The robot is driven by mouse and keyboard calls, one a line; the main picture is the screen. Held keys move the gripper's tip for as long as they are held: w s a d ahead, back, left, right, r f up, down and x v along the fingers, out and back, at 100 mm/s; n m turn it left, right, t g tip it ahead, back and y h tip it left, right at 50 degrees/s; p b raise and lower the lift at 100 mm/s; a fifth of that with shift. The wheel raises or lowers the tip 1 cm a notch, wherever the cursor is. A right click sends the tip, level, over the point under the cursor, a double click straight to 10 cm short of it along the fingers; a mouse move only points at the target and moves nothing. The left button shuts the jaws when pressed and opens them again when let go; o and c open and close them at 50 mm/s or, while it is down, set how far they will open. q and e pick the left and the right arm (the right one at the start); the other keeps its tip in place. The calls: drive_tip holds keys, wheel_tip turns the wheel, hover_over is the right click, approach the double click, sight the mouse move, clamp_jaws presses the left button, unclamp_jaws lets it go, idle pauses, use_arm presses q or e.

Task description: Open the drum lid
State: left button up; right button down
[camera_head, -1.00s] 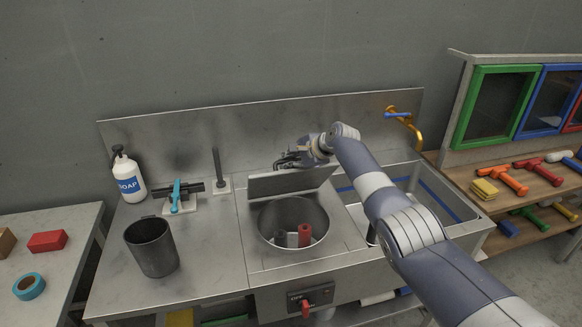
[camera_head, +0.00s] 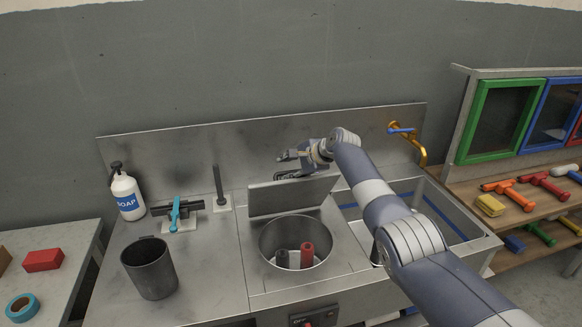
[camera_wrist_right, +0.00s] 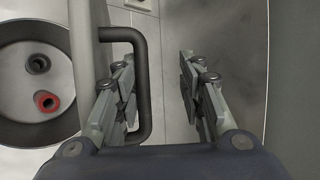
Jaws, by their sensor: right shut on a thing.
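The drum (camera_head: 296,262) is a round metal tub set in the counter, its mouth uncovered. Its flat grey lid (camera_head: 285,198) stands raised at the drum's back edge, close to upright. My right gripper (camera_head: 287,166) is behind the lid's top edge. The bar lies between the fingers, nearer the left one, and some gap shows on the other side. My left gripper is in neither view.
A red roll (camera_head: 307,254) and a dark one stand inside the drum. A dark bin (camera_head: 150,270), a soap bottle (camera_head: 126,192) and a blue-handled tool (camera_head: 176,212) are at the left. An open basin (camera_head: 440,210) lies to the right. The back wall is close behind the gripper.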

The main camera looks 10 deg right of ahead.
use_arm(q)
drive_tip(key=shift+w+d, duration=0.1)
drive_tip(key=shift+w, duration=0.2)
use_arm(e)
drive_tip(key=shift+w+a+r+t, duration=0.15)
drive_tip(key=shift+w+r, duration=0.1)
drive_tip(key=shift+r, duration=0.15)
drive_tip(key=shift+w+r+t, duration=0.15)
drive_tip(key=shift+w+r, duration=0.1)
drive_tip(key=shift+r, duration=0.15)
drive_tip(key=c, duration=1.7)
unclamp_jaws()
drive_tip(key=shift+o, duration=0.8)
drive_tip(key=shift+w+f, duration=0.15)
drive_tip(key=shift+f, duration=0.2)
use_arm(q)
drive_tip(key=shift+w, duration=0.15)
use_arm(e)
drive_tip(key=shift+f, duration=0.15)
drive_tip(key=shift+c, duration=0.2)
